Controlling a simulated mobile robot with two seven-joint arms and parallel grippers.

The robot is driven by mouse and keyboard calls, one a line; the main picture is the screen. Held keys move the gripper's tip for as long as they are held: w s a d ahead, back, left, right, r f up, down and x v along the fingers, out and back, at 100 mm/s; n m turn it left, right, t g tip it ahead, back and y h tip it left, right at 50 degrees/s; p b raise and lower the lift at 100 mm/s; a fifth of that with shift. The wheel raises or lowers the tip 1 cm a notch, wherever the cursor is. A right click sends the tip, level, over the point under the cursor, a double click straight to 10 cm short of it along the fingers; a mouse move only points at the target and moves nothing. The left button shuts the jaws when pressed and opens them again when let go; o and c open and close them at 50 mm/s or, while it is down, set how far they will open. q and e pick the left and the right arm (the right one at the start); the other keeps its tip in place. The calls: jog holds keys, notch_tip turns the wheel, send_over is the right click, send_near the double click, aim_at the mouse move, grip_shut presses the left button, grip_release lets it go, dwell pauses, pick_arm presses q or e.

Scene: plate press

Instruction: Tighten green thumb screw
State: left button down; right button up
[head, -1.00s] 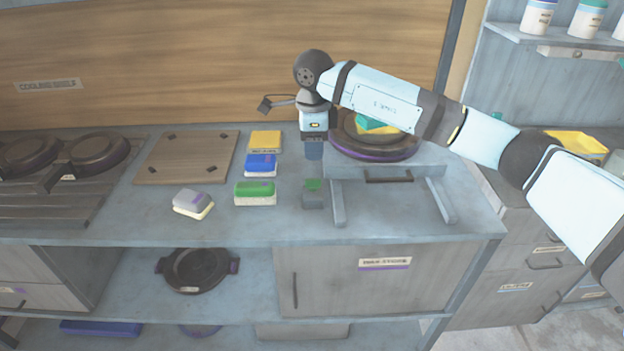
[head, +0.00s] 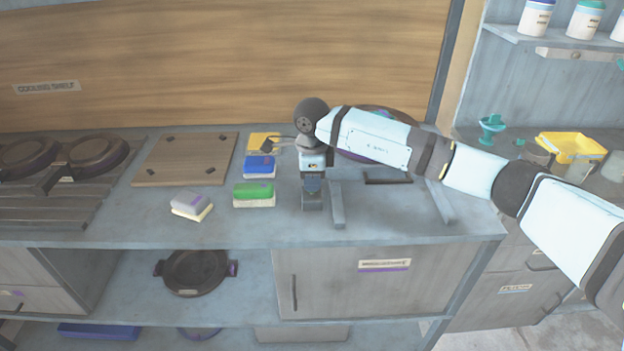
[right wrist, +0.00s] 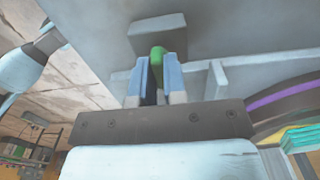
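The green thumb screw (right wrist: 157,54) shows in the right wrist view between my right fingertips. It stands at a grey block (right wrist: 158,34), which also shows in the head view (head: 312,203) on the counter. My right gripper (head: 312,185) points down over the block and hides the screw in the head view. In the right wrist view, my right fingers (right wrist: 156,80) are close together, one on each side of the screw, with little gap visible. My left gripper is not in view.
A green-topped block (head: 254,194), a blue one (head: 259,167) and a grey one (head: 191,205) lie left of the gripper. A grey bracket (head: 337,205) stands close on the right. A round dark plate (head: 378,150) is partly hidden behind my arm.

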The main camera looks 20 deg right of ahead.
grip_shut()
